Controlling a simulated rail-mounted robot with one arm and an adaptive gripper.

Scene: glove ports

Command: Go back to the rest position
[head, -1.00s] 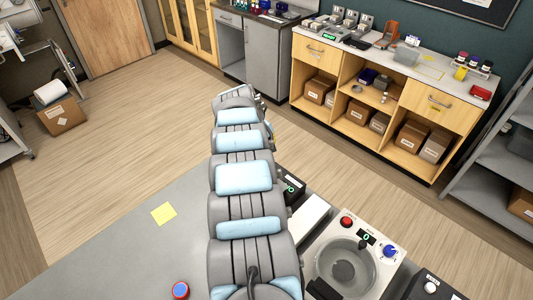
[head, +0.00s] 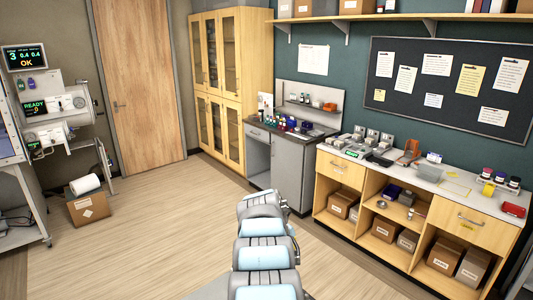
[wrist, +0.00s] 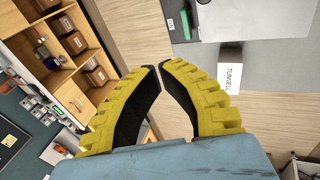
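My gripper (wrist: 160,67) shows in the wrist view as two yellow ribbed fingers with black inner pads. The fingertips come together, with nothing visible between them, so it looks shut and empty. In the head view my grey and light-blue arm rises from the bottom edge, and the gripper itself is hidden behind it. Below the fingertips the wrist view shows wooden floor and part of a grey worktop (wrist: 262,20).
A wooden shelf unit (head: 340,174) with boxes stands at the right, under a dark notice board (head: 450,84). A cardboard box (head: 88,207) sits on the floor at left. A labelled box (wrist: 230,78) shows in the wrist view. The floor left of my arm is open.

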